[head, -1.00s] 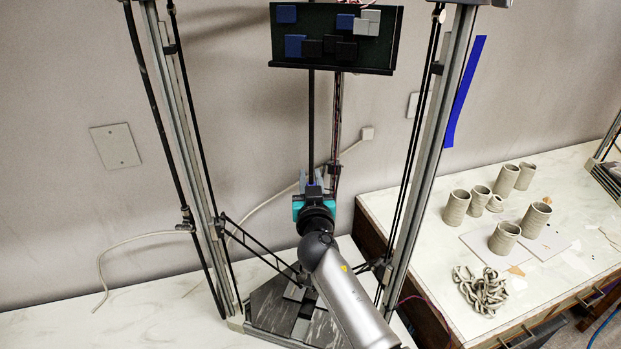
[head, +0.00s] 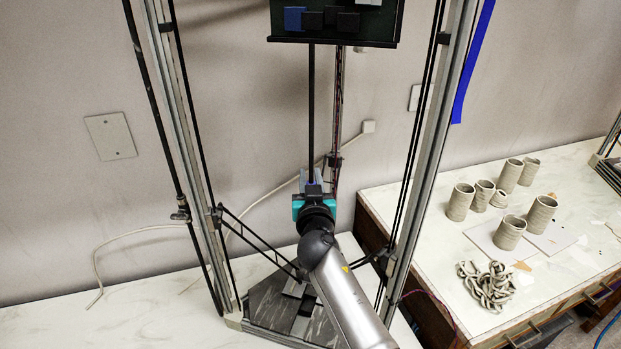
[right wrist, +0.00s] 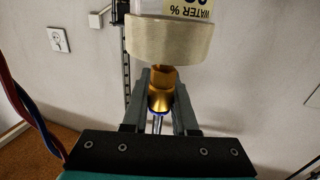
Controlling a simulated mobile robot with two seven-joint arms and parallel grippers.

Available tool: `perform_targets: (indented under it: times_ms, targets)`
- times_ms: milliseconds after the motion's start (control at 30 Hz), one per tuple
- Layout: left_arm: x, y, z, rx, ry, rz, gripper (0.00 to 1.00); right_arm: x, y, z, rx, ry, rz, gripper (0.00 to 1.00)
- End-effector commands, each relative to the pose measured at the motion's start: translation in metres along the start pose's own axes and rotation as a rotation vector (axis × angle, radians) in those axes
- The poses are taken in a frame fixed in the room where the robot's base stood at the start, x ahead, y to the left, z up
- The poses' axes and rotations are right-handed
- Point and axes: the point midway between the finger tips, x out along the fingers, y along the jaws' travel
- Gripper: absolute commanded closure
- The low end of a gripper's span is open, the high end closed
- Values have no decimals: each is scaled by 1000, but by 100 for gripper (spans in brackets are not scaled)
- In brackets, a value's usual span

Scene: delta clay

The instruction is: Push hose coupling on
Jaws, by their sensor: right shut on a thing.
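A brass hose coupling (right wrist: 161,92) with a hex collar sits between the grey fingers of my right gripper (right wrist: 160,85) in the right wrist view. The gripper is shut on it. A shiny tube (right wrist: 157,124) runs from the coupling toward the wrist. Just beyond it is a cream round cap (right wrist: 168,40) on a clear cylinder with a "WATER %" label. I cannot tell whether coupling and cap touch. In the head view my right gripper (head: 312,188) is inside the tall frame, below a vertical black tube (head: 311,110); my arm hides the coupling. My left gripper is not in view.
Frame posts (head: 180,140) and thin black rods (head: 258,240) stand around my arm. A dark board (head: 335,22) hangs above. Clay cups (head: 510,232) and a clay coil heap (head: 486,285) are on the table at right. Red and blue wires (right wrist: 22,105) run at left in the wrist view.

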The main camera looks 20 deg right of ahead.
Motion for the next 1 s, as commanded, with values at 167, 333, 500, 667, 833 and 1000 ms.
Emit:
perform_targets:
  times_ms: [167, 333, 500, 667, 833, 1000]
  targets:
    - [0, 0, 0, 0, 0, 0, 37, -1, 1, 6, -2, -11, 3, 60]
    - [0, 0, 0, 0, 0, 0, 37, 0, 1, 4, -1, -8, 3, 43]
    - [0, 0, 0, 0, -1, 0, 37, 0, 1, 3, -1, -6, 2, 43]
    - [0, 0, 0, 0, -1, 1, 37, -4, 1, 3, -1, -6, 2, 43]
    - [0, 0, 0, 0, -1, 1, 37, -20, 1, 3, 0, -6, 2, 43]
    - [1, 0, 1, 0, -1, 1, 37, -46, 0, 4, 1, -8, 2, 43]
